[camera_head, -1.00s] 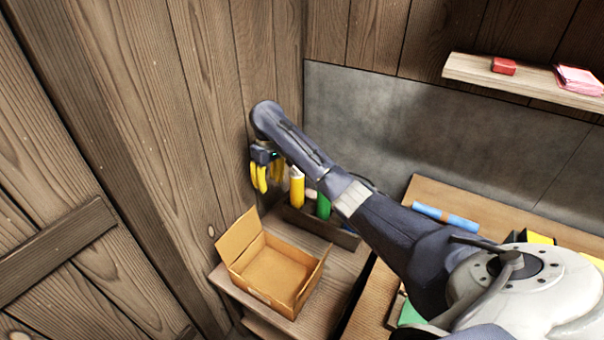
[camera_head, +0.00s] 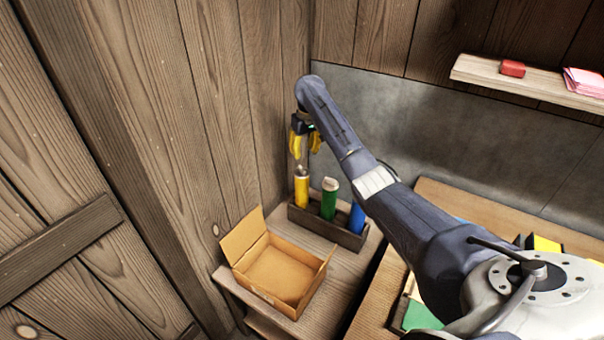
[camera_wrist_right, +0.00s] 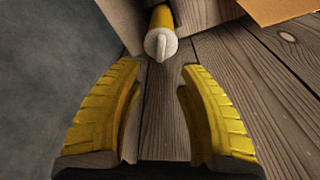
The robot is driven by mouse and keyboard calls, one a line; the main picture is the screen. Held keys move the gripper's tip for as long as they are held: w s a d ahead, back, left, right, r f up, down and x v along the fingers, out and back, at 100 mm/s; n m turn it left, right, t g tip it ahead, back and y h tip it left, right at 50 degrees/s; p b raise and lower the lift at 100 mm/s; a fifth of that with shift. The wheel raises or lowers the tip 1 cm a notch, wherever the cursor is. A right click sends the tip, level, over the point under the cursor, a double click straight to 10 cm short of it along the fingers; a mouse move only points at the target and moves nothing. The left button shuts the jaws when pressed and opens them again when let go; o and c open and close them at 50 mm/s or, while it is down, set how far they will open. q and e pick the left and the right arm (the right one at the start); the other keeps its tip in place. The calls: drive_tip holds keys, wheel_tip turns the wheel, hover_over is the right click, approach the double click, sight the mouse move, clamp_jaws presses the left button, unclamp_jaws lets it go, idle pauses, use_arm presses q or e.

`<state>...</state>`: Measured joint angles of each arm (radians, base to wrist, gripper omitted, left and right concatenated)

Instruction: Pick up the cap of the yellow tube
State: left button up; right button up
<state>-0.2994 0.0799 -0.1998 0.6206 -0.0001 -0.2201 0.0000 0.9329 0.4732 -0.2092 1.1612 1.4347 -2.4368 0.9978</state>
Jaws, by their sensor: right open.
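The yellow tube (camera_head: 301,191) stands upright in the left end of a dark wooden holder (camera_head: 318,226). Its pale cap (camera_head: 301,171) is on top. My right gripper (camera_head: 305,153) is open and empty, pointing down just above the tube. In the right wrist view the cap (camera_wrist_right: 160,44) shows as a pale round end with a raised ridge. The yellow tube (camera_wrist_right: 161,17) runs behind it. The cap lies beyond the open fingertips (camera_wrist_right: 160,66), near their midline, and no contact is visible. My left gripper is not in view.
A green tube (camera_head: 329,202) and a blue tube (camera_head: 356,217) stand in the same holder, right of the yellow one. An open cardboard box (camera_head: 275,275) sits in front on the wooden table (camera_head: 337,290). Wooden walls close off the left and back.

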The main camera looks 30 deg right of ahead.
sight(302, 168)
drive_tip(key=shift+w+f, duration=0.25)
drive_tip(key=shift+f, duration=1.3)
drive_tip(key=shift+w+f, duration=0.25)
drive_tip(key=shift+f, duration=1.3)
drive_tip(key=shift+w+f, duration=0.25)
drive_tip(key=shift+f, duration=1.3)
drive_tip(key=shift+c, duration=0.2)
clamp_jaws()
